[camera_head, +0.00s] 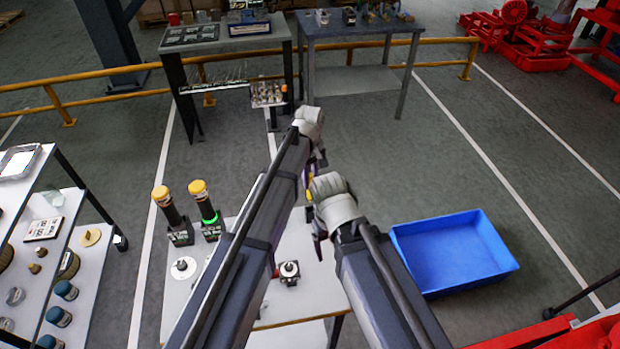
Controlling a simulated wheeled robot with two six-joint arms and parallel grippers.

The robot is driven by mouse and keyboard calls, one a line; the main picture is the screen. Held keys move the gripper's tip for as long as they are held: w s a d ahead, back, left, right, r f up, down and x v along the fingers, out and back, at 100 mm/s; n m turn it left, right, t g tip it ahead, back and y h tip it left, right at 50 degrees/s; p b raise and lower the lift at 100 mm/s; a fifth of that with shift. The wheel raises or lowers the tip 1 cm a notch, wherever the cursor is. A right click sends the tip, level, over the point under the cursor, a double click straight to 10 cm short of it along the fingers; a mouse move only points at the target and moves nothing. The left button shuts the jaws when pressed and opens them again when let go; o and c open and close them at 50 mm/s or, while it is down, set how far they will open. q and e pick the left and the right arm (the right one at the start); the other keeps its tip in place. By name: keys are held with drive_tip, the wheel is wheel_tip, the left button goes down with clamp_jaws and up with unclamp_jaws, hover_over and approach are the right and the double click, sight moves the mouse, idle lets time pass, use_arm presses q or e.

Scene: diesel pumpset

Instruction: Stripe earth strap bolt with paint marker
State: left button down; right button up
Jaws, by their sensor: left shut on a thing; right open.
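My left gripper (319,161) is the higher one, over the far edge of the near white table (300,238). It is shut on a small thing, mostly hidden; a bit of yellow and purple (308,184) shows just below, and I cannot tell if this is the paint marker. My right gripper (318,238) is open, lower and closer, its fingers pointing down. Two black cylinders with yellow caps, one on the left (165,206) and one beside it (203,201), stand in dark holders on the table. I cannot make out the earth strap bolt.
A small black block with a round pale top (289,270) and a pale disc (183,267) sit on the near table. A blue bin (452,252) is at right. A shelf rack (75,262) stands left. Yellow rails (420,42) and two tables are behind. Open floor lies between.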

use_arm(q)
drive_tip(key=shift+r+p, duration=0.85)
drive_tip(key=shift+f, duration=0.1)
